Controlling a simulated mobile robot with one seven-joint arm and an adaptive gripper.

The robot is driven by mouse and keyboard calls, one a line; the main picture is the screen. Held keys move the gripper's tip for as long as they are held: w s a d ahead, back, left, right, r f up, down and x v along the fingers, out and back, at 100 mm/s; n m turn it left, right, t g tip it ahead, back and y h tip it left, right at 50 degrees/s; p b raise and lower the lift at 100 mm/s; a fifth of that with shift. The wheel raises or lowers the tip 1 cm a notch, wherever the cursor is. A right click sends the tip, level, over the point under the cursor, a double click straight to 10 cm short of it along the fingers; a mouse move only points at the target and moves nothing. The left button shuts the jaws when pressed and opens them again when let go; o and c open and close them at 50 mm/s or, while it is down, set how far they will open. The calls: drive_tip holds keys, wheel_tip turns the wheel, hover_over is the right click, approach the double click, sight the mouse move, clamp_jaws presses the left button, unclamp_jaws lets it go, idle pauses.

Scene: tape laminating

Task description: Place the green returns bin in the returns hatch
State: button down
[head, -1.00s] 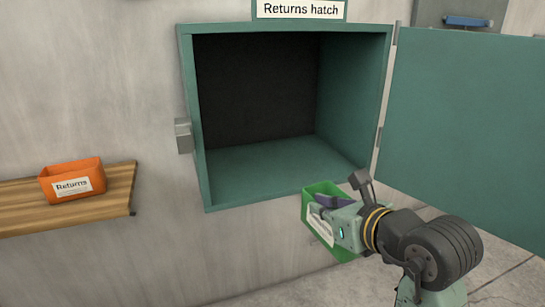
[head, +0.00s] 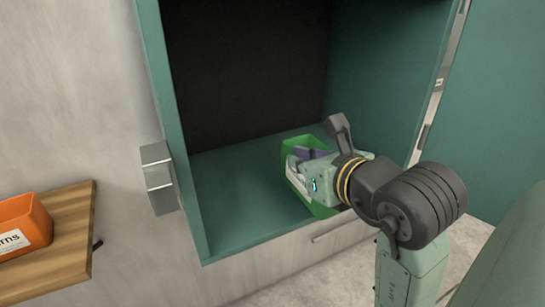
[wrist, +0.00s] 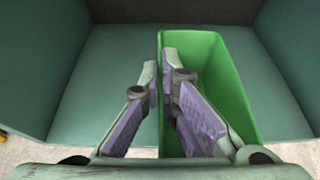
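The green returns bin (head: 321,209) is at the mouth of the returns hatch (head: 230,192), toward the right of its floor and overlapping the front lip. My gripper (head: 300,160) is shut on the bin's side wall. In the wrist view, the gripper (wrist: 160,66) has one finger outside the left wall and one inside the bin (wrist: 218,80). The bin looks empty there, and its far end is over the hatch floor (wrist: 105,85). I cannot tell whether its base touches the floor. My gripper hides part of the bin in the head view.
The hatch door (head: 500,110) stands open on the right. A grey latch block (head: 158,178) is on the left of the frame. An orange bin (head: 25,222) sits on a wooden shelf (head: 72,222) at the left. The hatch floor left of the green bin is clear.

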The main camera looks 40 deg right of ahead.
sight(322, 144)
drive_tip(key=w+d+f+p, duration=0.1)
drive_tip(key=w+d+p, duration=0.1)
drive_tip(key=w+d, duration=0.1)
drive_tip(key=w+d+f+p, duration=0.1)
drive_tip(key=w+d+p, duration=0.1)
drive_tip(key=w+d, duration=0.2)
drive_tip(key=w+d+f+p, duration=0.1)
drive_tip(key=w+d+p, duration=0.1)
drive_tip(key=w, duration=0.3)
drive_tip(key=shift+w+d+f, duration=0.2)
drive_tip(key=shift+d+f, duration=0.15)
drive_tip(key=shift+d, duration=0.3)
drive_tip(key=shift+f, duration=0.6)
drive_tip(key=shift+f, duration=0.2)
drive_tip(key=c, duration=1.8)
unclamp_jaws()
drive_tip(key=shift+r, duration=0.1)
drive_tip(key=shift+r+p, duration=0.2)
drive_tip(key=shift+p, duration=0.1)
drive_tip(key=b+v, duration=0.3)
drive_tip(key=v, duration=0.9)
drive_tip(key=shift+a+f, duration=0.1)
drive_tip(key=shift+f, duration=0.05)
